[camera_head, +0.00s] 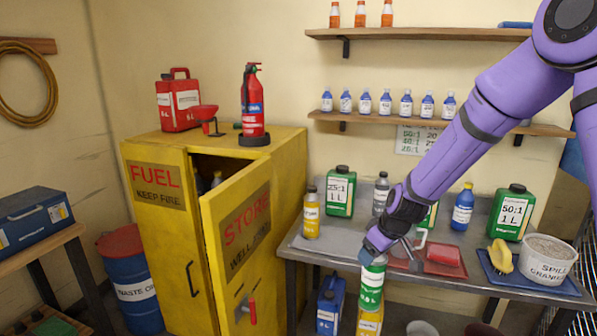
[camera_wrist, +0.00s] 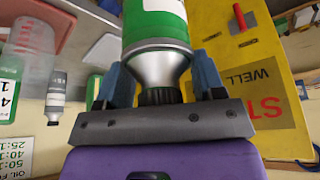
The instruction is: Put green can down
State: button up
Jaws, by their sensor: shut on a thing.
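The green can (camera_head: 371,288) has a white label and hangs below my gripper (camera_head: 374,252), in front of the grey bench's (camera_head: 450,283) front edge in the head view. In the wrist view the can (camera_wrist: 155,22) shows its green body, silver cone-shaped shoulder and black cap. The blue fingers of my gripper (camera_wrist: 161,80) are shut on either side of the shoulder. The can looks about upright. Its underside is hidden in the wrist view, and I see no surface touching it.
The bench carries a yellow bottle (camera_head: 311,215), a green jug (camera_head: 340,192), a red tray (camera_head: 440,268), a blue tray (camera_head: 545,284) and a white tub (camera_head: 547,262). The yellow cabinet's open door (camera_head: 240,235) stands left of the can. A blue can (camera_head: 330,305) stands below the bench.

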jog(key=s+d+f+m+t+h, duration=0.1)
jog(key=d+f+m+h, duration=0.1)
jog(key=d+f+m, duration=0.6)
jog(key=d+f, duration=0.3)
jog(key=f, duration=0.3)
jog(key=shift+d+h, duration=0.15)
jog(key=shift+h, duration=0.25)
jog(key=shift+s+f, duration=0.1)
